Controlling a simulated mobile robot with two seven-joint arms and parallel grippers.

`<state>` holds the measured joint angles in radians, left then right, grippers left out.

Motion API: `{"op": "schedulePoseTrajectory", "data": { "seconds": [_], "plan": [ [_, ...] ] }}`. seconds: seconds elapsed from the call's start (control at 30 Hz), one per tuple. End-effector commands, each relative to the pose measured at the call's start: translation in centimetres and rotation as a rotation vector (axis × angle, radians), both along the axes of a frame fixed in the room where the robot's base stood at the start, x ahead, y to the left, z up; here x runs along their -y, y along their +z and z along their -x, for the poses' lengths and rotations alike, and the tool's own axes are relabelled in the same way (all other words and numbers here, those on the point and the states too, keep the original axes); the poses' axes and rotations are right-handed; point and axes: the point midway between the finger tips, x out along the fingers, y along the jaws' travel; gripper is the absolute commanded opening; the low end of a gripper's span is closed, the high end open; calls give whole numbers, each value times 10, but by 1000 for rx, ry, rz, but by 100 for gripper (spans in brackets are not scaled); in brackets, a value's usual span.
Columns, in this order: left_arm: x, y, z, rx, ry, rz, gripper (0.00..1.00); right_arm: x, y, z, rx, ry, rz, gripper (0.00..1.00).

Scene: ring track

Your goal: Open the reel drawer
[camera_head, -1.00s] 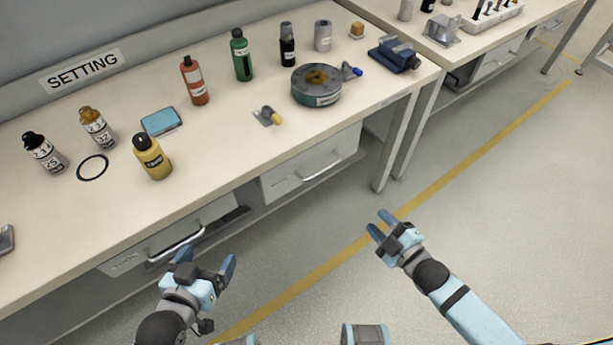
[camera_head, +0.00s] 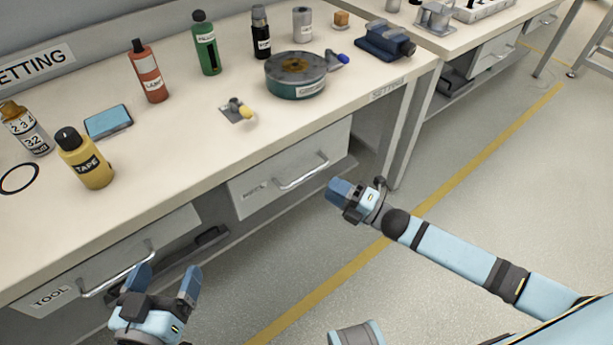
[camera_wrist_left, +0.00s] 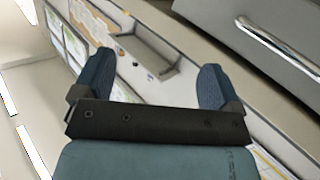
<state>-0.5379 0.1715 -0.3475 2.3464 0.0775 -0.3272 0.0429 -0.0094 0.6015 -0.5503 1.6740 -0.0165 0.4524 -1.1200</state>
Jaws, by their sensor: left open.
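A pale grey drawer (camera_head: 240,203) with a bar handle (camera_head: 303,172) hangs under the bench's right half. Its small label is too blurred to read surely, and the drawer looks shut. A second drawer (camera_head: 165,232), labelled TOOL, hangs to its left with its own handle (camera_head: 115,280). My right gripper (camera_head: 338,192) is in front of the right drawer, right of and below its handle, apart from it. Its finger gap is hidden from this side. My left gripper (camera_head: 163,278) is open and empty near the TOOL drawer's handle. The left wrist view shows a drawer handle (camera_wrist_left: 280,45) beyond its fingers.
The bench top (camera_head: 190,140) carries several bottles, a round green reel (camera_head: 296,78), a small yellow-tipped part (camera_head: 238,110) and a blue vise (camera_head: 385,42). A bench leg (camera_head: 408,135) stands right of the drawers. The floor (camera_head: 470,200) in front is clear.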

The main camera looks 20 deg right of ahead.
Motion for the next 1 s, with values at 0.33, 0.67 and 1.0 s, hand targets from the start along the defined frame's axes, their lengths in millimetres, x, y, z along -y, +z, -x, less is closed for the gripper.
{"op": "schedulePoseTrajectory", "data": {
  "seconds": [0.33, 0.67, 1.0],
  "plan": [
    [8, 18, -2, 90, -18, 56, 90, -43, 10, -47, 1, -1, -2, 36],
    [10, 26, -1, 115, -23, 74, 90, -53, 13, -57, -1, 0, 1, 36],
    [10, 26, -2, 118, -27, 69, 90, -52, 13, -56, -1, 0, 0, 0]
  ]
}}
